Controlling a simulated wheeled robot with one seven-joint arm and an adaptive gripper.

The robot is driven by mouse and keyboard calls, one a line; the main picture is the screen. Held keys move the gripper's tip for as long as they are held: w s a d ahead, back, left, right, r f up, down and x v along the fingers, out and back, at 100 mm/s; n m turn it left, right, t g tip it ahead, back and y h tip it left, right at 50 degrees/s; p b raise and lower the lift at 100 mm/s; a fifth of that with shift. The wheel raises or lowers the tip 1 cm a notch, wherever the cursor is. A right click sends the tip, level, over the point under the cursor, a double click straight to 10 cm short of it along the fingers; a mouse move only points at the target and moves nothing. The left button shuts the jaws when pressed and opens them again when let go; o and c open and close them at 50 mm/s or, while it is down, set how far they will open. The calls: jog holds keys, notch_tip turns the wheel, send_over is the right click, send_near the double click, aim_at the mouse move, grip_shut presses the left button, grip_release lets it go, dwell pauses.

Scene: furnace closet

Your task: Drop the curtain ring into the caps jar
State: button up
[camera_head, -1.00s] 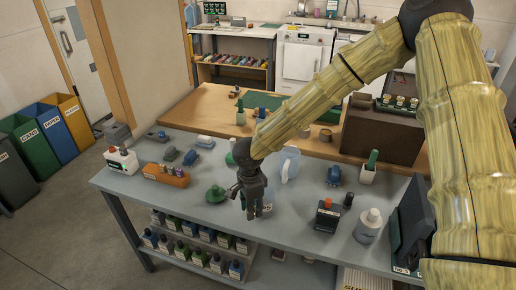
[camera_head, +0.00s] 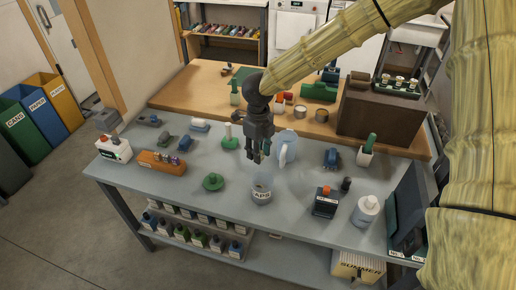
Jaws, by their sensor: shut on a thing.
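The caps jar (camera_head: 261,193) is a small grey pot with a white CAPS label, standing on the grey table near its front edge. My gripper (camera_head: 258,158) points down above the table, a little behind and above the jar in the picture. Its dark fingers are shut on the curtain ring, which is too small and too covered by the fingers to make out. The inside of the jar is hard to see.
A green lidded item (camera_head: 213,182) stands left of the jar, and a pale blue jug (camera_head: 287,148) is close to my gripper's right. A dark box with an orange top (camera_head: 326,203) and a white bottle (camera_head: 367,211) stand to the right. An orange tray (camera_head: 160,163) lies left.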

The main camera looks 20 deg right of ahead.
notch_tip(320, 180, down, 6)
jog(key=b, duration=0.5)
jog(key=shift+r, duration=0.2)
jog(key=o, duration=0.8)
jog(key=shift+o, duration=0.2)
jog(key=shift+r, duration=0.1)
notch_tip(320, 180, up, 12)
